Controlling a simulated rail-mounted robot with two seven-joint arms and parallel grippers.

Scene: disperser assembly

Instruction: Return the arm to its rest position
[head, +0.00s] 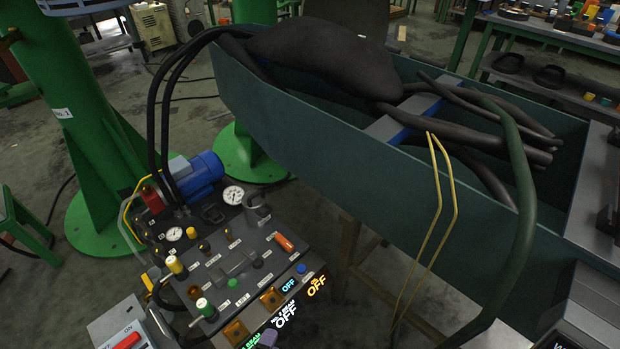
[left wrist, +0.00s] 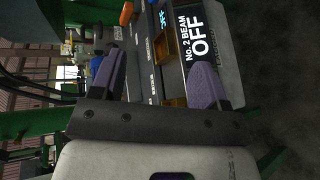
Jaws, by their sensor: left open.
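My left gripper (left wrist: 158,82) is open in the left wrist view. Its two purple fingers stand wide apart with nothing between them. A purple fingertip of it also shows at the bottom edge of the head view (head: 268,338), by the front of the control panel (head: 237,262). The panel carries knobs, gauges and labels. Its lit signs read OFF, among them the No. 2 BEAM sign (left wrist: 197,40), which lies beyond the fingers in the left wrist view. Whether a finger touches the panel cannot be told. My right gripper is in neither view.
A blue motor (head: 201,177) and black hoses stand behind the panel. A large green trough (head: 330,130) with dark hoses fills the right side. Thin yellow rods (head: 437,205) rise in front of it. A green column (head: 75,100) stands at left.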

